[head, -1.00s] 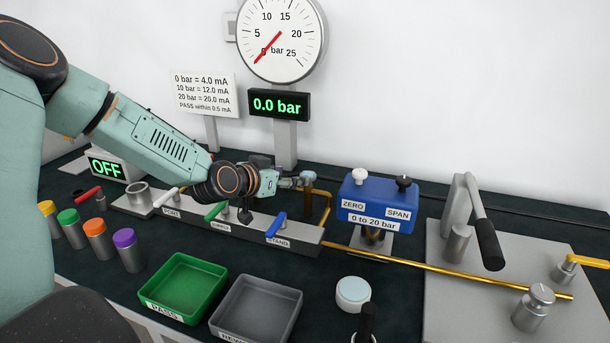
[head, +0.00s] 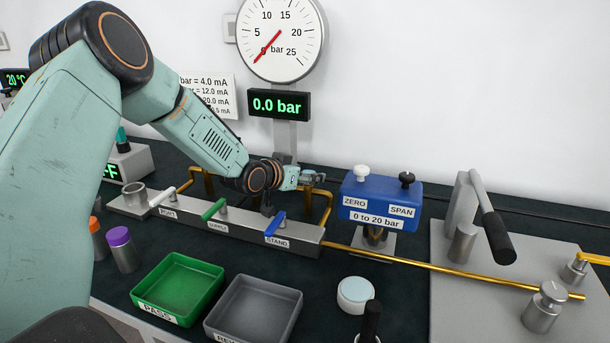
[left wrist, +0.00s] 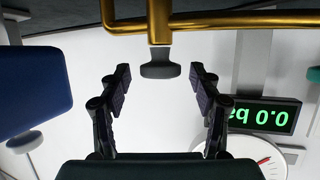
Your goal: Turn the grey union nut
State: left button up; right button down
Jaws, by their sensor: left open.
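My left gripper (head: 316,178) is at the rear of the grey valve block (head: 240,231), left of the blue transmitter (head: 380,202). In the left wrist view, which looks upside down, its two fingers (left wrist: 160,80) are spread wide and empty. A dark grey flared piece (left wrist: 160,70) on a short brass stub (left wrist: 159,25) lies between the fingertips, with clear gaps on both sides. It looks like the grey union nut, but I cannot be sure. In the head view I cannot make it out behind the gripper. My right gripper is not in view.
Brass pipes (head: 328,208) run close by the gripper. The pressure display (head: 279,105) reads 0.0 bar, below a round gauge (head: 279,38). A green tray (head: 178,286), a grey tray (head: 254,308) and a hand pump (head: 490,230) stand in front and to the right.

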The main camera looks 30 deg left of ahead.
pick_arm(q)
jog(key=c, duration=1.2)
jog(key=shift+o, duration=0.2)
jog(key=shift+a+m+h, duration=0.1)
jog(key=shift+m+h, duration=0.3)
jog(key=o, duration=1.2)
jog(key=shift+c, duration=0.2)
jog(key=shift+s+r, duration=0.1)
